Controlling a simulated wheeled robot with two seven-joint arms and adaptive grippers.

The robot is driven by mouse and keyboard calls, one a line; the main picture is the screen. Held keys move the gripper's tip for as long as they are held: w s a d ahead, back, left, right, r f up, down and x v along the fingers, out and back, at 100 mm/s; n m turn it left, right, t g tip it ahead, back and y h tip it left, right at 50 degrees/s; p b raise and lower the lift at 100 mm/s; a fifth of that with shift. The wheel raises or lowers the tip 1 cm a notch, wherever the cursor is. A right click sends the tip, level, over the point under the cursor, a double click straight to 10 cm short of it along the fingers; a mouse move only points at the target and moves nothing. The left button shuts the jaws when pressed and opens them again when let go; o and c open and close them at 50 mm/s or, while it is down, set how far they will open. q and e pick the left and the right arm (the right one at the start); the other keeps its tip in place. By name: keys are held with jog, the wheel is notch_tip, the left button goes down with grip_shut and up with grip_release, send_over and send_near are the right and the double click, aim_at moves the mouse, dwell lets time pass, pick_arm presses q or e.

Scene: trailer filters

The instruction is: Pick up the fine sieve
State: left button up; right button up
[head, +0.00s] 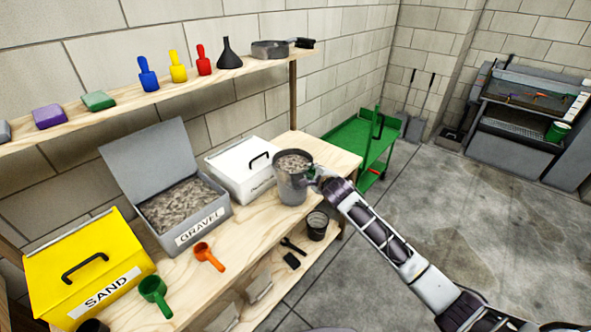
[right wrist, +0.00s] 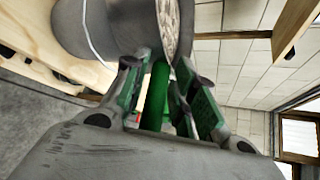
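A round grey pan (head: 270,50) with a black handle lies at the right end of the wall shelf. It may be the fine sieve, but its mesh cannot be made out. My right gripper (head: 320,178) is at the right side of a grey jug (head: 291,187) filled with gravel, standing upright at the workbench's right part. In the right wrist view, my right gripper (right wrist: 160,85) has its fingers close on both sides of the jug's green handle (right wrist: 155,98), and the jug (right wrist: 110,28) fills the top. My left gripper is not in view.
The wooden bench (head: 262,222) holds a yellow sand box (head: 85,260), an open gravel box (head: 165,195), a white box (head: 235,168), and orange (head: 208,256) and green (head: 154,292) scoops. A dark cup (head: 317,226) stands lower. A green cart (head: 365,145) stands behind; floor at right is clear.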

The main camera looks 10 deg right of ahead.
grip_shut()
jog(key=shift+r, duration=0.1)
jog(key=shift+r, duration=5)
